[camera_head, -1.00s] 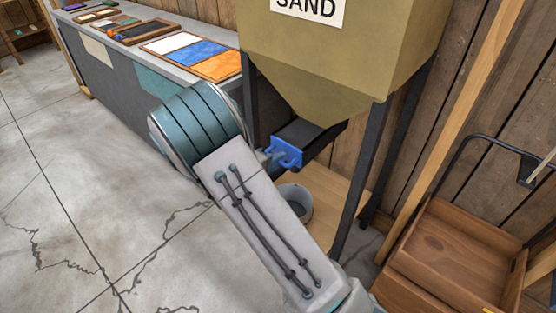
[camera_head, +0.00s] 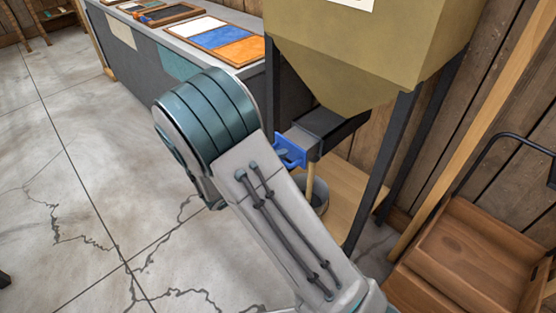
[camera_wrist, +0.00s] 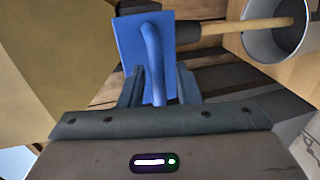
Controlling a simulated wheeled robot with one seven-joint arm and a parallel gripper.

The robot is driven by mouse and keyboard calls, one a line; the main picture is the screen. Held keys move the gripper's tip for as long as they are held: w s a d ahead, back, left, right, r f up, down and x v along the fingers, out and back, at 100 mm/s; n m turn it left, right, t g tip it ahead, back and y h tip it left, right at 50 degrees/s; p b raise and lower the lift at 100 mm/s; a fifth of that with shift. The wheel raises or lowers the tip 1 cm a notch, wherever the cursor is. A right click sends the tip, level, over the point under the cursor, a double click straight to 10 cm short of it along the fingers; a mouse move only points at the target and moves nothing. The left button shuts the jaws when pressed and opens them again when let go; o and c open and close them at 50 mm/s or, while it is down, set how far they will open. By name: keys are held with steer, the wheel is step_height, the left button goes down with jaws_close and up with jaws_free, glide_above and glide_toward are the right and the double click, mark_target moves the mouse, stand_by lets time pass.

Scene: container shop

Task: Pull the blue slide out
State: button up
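The blue slide (camera_head: 291,151) shows as a blue plate with a looped handle at the chute mouth under the hopper. In the wrist view its plate (camera_wrist: 132,45) and handle fill the upper middle. My gripper (camera_wrist: 160,80) has one finger on each side of the handle and appears shut on it. In the head view my arm hides the gripper. A tan stream of sand (camera_head: 310,182) falls from the chute into a grey bucket (camera_head: 320,196); the stream also shows in the wrist view (camera_wrist: 250,25).
The tan hopper (camera_head: 365,55) stands on dark legs (camera_head: 382,165) close to my arm. A wooden cart (camera_head: 480,255) stands at the right. A counter with trays (camera_head: 215,40) runs at the back left. The concrete floor at the left is clear.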

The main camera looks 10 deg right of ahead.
steer(key=p+v, duration=0.1)
steer(key=v, duration=1.3)
steer(key=shift+w, duration=0.1)
steer(key=s+d+r+m+g+y+p, duration=0.2)
steer(key=s+d+r+g+p, duration=0.25)
steer(key=d+r, duration=0.25)
steer(key=s+d+r+m+g+y+p, duration=0.2)
steer(key=s+d+r+m+g+p, duration=0.1)
steer(key=d+r+g+p, duration=0.3)
steer(key=s+d+r+m+t+y+p, duration=0.1)
steer(key=s+d+r+t+y+p, duration=0.1)
steer(key=r, duration=0.6)
steer(key=s+d+r+m+t+y+p, duration=0.1)
steer(key=s+d+r+t+y+p, duration=0.1)
steer(key=s+r+y+p, duration=0.3)
step_height(320, 180, up, 3)
steer(key=shift+s+r+y+p, duration=0.1)
steer(key=shift+s+y+p, duration=0.1)
steer(key=shift+y+p, duration=0.6)
